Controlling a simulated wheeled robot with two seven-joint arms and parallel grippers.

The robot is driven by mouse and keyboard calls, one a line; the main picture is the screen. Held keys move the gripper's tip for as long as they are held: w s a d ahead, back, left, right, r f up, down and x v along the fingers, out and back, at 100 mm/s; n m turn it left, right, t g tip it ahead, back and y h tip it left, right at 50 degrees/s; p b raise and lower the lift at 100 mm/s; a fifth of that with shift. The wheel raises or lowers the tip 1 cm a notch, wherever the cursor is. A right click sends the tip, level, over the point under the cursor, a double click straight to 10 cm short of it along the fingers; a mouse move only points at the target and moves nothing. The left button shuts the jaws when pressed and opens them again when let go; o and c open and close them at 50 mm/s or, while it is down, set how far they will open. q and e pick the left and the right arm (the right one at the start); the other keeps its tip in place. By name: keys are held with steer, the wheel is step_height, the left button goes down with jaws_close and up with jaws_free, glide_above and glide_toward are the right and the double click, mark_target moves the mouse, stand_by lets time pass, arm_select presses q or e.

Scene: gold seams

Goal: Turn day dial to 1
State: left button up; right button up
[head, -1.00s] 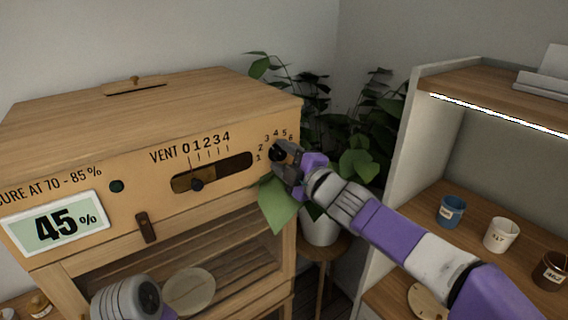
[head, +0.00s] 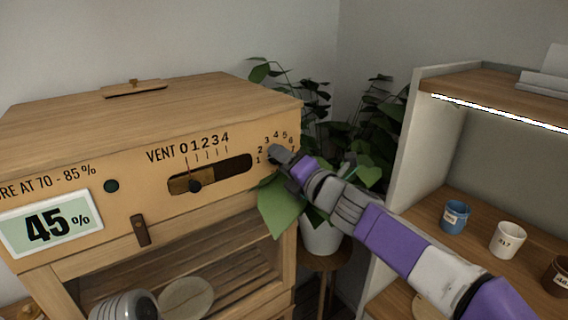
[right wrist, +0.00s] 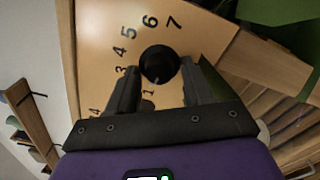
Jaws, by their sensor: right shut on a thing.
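The day dial (right wrist: 160,63) is a round black knob on the wooden cabinet front (right wrist: 100,50). In the right wrist view it sits between the two fingers of my right gripper (right wrist: 158,84), which is shut on it. A small pale mark shows on the knob's lower edge, on the side of a printed 1. Digits 3 to 7 curve around the knob; a finger covers the place between 1 and 3. In the head view my right gripper (head: 279,154) hides the dial, with its printed digits beside it. My left gripper is not in view.
A potted plant (head: 322,232) stands close behind my right arm. A shelf (head: 470,222) with mugs is at right. Part of my left arm shows at the bottom left.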

steer(key=shift+n, duration=0.5)
steer(key=o, duration=0.7)
steer(key=shift+o, duration=0.2)
steer(key=v, duration=0.7)
steer(key=shift+s+d, duration=0.2)
